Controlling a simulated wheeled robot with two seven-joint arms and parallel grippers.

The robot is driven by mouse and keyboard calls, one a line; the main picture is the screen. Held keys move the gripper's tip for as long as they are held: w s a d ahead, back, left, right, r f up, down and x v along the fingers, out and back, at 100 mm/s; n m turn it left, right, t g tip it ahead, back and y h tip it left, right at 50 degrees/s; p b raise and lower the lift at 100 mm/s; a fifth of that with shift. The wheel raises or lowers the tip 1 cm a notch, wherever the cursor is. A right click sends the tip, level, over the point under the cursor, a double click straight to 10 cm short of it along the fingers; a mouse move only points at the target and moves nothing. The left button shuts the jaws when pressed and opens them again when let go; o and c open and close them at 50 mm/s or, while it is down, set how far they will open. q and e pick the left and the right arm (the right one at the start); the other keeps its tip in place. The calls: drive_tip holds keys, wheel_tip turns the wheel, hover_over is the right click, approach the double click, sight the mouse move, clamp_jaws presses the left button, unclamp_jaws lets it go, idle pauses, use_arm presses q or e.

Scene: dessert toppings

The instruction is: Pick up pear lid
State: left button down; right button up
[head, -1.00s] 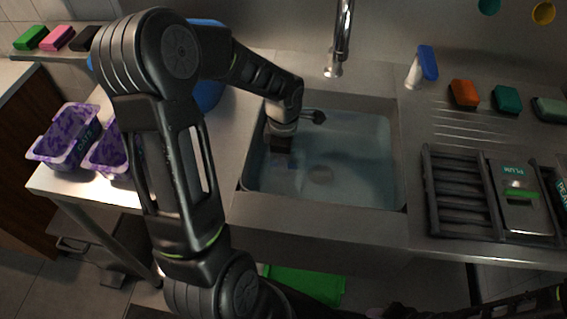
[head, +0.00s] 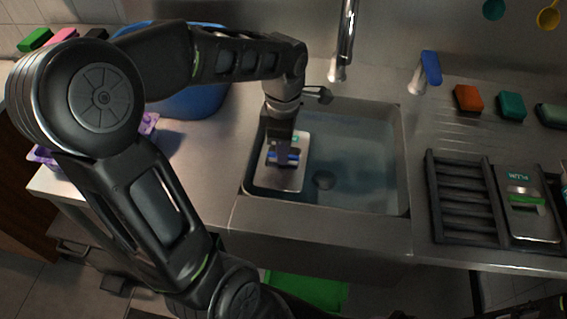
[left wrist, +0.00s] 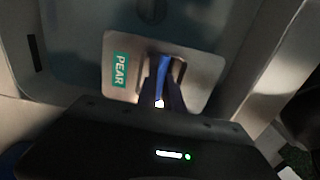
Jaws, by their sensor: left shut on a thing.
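The pear lid (head: 293,178) is a flat metal plate with a blue handle and a teal label. In the left wrist view the label on the lid (left wrist: 119,70) reads PEAR. My left gripper (head: 284,158) is shut on the lid's handle and holds it at the left side of the sink, in or over the basin. In the left wrist view the fingers of my left gripper (left wrist: 162,95) close around the blue handle. I cannot identify my right gripper in these frames.
The sink (head: 360,165) surrounds the lid's area, with a faucet (head: 346,45) behind. A dark rack (head: 462,205) and the plum lid (head: 527,222) lie at right. A blue tub (head: 185,103) and a purple container (head: 45,156) are at left.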

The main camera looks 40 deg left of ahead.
use_arm(q)
wheel_tip(320, 180, up, 4)
drive_tip(key=shift+r, duration=0.1)
idle(0.8)
